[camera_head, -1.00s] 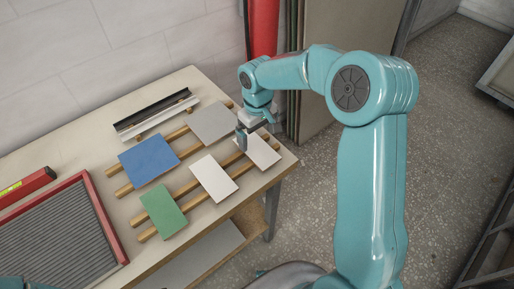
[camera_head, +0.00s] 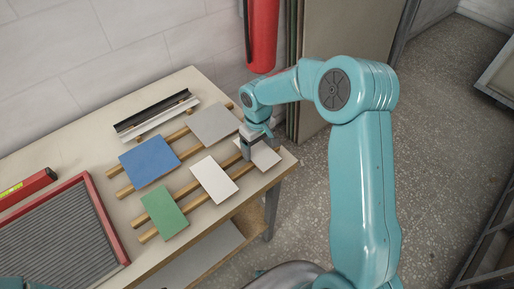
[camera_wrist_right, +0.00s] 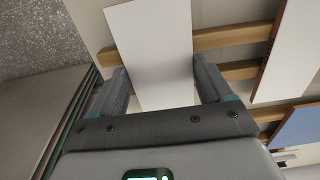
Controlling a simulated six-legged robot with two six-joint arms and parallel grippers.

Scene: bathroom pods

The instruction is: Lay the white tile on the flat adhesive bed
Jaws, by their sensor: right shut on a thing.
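Two white tiles rest on the wooden battens in the head view. One lies at the table's right end (camera_head: 266,157), the other (camera_head: 214,179) to its left. My right gripper (camera_head: 249,157) is down at the right-end tile and shut on it. In the wrist view that tile (camera_wrist_right: 150,45) runs between the two fingers (camera_wrist_right: 162,88), one at each side edge. It still lies low, at batten level; whether it touches them I cannot tell. The grey ridged adhesive bed in its red frame (camera_head: 107,218) lies at the table's left. My left gripper is not in view.
A blue tile (camera_head: 149,160), a grey tile (camera_head: 214,124) and a green tile (camera_head: 164,211) also lie on the battens (camera_head: 187,190). A black-and-silver profile (camera_head: 156,114) lies behind them. A red level (camera_head: 27,186) lies beyond the bed. A red cylinder (camera_head: 262,35) stands behind the table.

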